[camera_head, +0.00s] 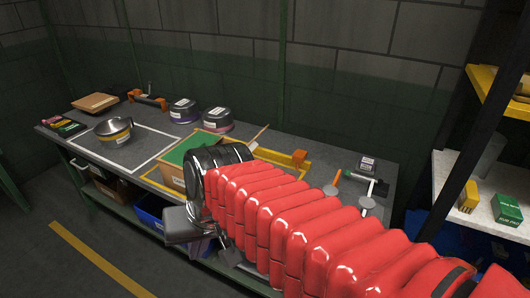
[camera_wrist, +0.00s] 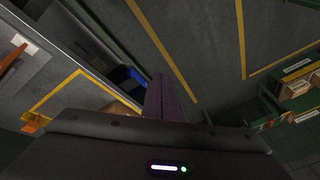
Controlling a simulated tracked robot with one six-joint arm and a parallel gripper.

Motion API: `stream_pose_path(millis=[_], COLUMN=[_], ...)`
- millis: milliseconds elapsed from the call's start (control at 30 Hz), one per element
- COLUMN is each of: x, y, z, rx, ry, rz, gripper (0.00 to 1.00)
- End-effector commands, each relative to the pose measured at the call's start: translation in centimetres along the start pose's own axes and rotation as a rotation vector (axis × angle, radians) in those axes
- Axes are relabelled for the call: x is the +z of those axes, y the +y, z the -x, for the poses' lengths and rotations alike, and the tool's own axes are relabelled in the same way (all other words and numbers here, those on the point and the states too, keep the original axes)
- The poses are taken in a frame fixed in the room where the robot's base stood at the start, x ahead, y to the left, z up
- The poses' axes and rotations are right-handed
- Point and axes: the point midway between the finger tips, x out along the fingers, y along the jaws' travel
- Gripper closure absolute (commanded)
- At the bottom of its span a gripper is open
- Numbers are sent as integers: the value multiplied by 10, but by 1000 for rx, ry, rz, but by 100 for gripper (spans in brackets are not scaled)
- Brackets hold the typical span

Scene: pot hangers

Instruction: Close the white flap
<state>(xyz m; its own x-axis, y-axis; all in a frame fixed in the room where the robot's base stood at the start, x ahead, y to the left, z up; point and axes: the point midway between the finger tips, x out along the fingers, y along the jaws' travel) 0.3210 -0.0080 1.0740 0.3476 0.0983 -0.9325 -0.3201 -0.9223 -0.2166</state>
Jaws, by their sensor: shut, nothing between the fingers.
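I cannot pick out a white flap for certain in either view. A cardboard box (camera_head: 172,176) with a green top sits inside the yellow outline on the workbench. My arm in its red padded sleeve hides part of the box and the bench behind it. My gripper (camera_head: 229,257) hangs at the front edge of the bench, to the right of the box and lower in the picture. In the wrist view its dark fingers (camera_wrist: 166,92) are together and hold nothing. A cardboard-coloured edge shows just left of them.
A blue bin (camera_head: 150,212) is underneath. A shelf rack (camera_head: 450,172) stands at right. Floor left of the bench is clear.

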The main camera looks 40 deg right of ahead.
Motion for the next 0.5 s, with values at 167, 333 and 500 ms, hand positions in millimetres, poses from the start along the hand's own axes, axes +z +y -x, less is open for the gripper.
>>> stream_pose_path(millis=[167,333,500], x=[-23,-49,-80], y=[10,22,40], z=[-12,-22,-31], rx=[-60,-133,-219], ry=[-98,-177,-247], rz=[-287,-556,-822], gripper=[100,100,100])
